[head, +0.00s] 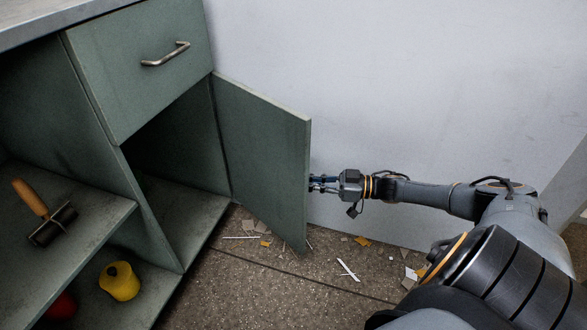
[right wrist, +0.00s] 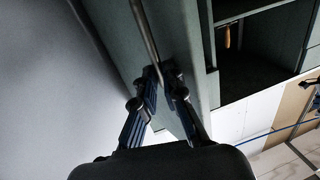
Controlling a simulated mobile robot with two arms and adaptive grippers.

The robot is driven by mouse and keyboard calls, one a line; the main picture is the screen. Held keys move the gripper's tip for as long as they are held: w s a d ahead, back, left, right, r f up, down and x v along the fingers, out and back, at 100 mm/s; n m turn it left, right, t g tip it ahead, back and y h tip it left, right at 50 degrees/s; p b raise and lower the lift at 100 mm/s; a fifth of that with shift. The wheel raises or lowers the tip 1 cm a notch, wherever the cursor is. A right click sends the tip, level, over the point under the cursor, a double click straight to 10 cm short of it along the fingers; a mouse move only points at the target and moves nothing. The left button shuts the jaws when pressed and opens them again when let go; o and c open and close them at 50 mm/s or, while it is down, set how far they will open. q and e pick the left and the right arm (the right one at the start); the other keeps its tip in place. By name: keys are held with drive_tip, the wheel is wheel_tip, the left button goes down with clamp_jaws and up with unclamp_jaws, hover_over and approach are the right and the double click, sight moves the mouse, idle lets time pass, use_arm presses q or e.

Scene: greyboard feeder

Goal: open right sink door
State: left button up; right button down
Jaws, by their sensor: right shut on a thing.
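The green right door (head: 262,150) stands swung wide open from the cabinet in the head view, with its inner face showing. The compartment behind it (head: 175,165) is dark and looks empty. My right gripper (head: 314,184) is at the far face of the door, near its free edge. In the right wrist view my right gripper (right wrist: 162,84) is shut on the door's metal bar handle (right wrist: 145,35), with the door panel (right wrist: 185,40) beside it. The handle is hidden in the head view. My left gripper is not in view.
A drawer (head: 140,75) with a metal handle sits above the opening. A roller with a wooden handle (head: 42,212) lies on the left shelf, with a yellow container (head: 119,281) below. Scraps (head: 347,270) litter the floor. A pale wall (head: 400,90) stands behind the door.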

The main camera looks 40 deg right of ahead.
drive_tip(key=shift+t, duration=0.3)
drive_tip(key=shift+w+d+r+b, duration=0.1)
drive_tip(key=shift+w+d+b, duration=0.2)
drive_tip(key=shift+d, duration=0.3)
drive_tip(key=shift+w+d+r+b, duration=0.15)
drive_tip(key=shift+w+d+b, duration=0.1)
drive_tip(key=shift+d, duration=0.4)
drive_tip(key=shift+w+d+r+b, duration=0.1)
drive_tip(key=shift+w+d+b, duration=0.2)
drive_tip(key=shift+d, duration=0.3)
drive_tip(key=c, duration=1.4)
unclamp_jaws()
drive_tip(key=shift+w+a, duration=0.15)
drive_tip(key=shift+c, duration=0.2)
drive_tip(key=shift+w+a, duration=0.1)
drive_tip(key=shift+w, duration=0.1)
drive_tip(key=v, duration=1.2)
drive_tip(key=shift+s+f, duration=0.15)
drive_tip(key=shift+s, duration=0.05)
